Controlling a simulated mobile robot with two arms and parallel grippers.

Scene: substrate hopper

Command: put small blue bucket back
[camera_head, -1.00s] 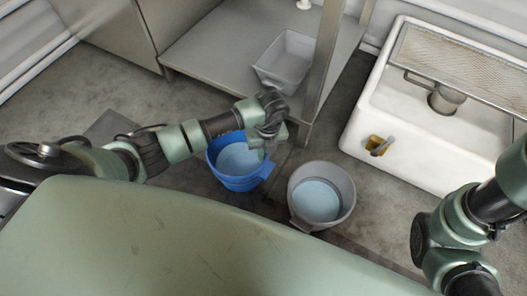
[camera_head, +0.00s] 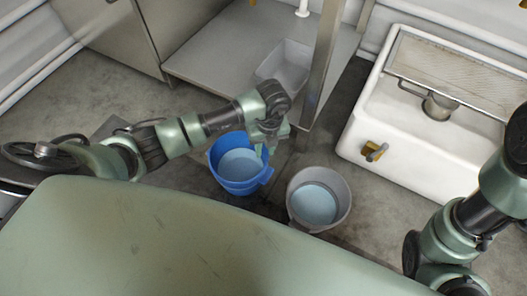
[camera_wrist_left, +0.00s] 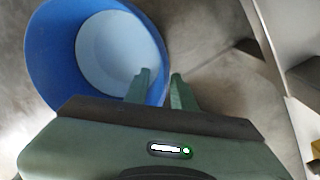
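The small blue bucket (camera_head: 240,187) stands upright on the floor, with a pale blue surface inside. It fills the upper left of the left wrist view (camera_wrist_left: 50,62). My left gripper (camera_head: 264,152) is at the bucket's right rim. In the left wrist view its two fingers (camera_wrist_left: 160,80) are apart, one over the inside of the bucket and one outside the wall, with the rim between them. I see no clear grip on the rim. My right arm is at the lower right, but its gripper is outside the picture.
A grey bucket (camera_head: 338,213) with a pale blue surface inside stands close to the right. A grey tub (camera_head: 284,68) sits on the low metal shelf (camera_head: 215,62) behind. A shelf post (camera_head: 321,68) rises near my left gripper. A white sink (camera_head: 415,152) is at the right.

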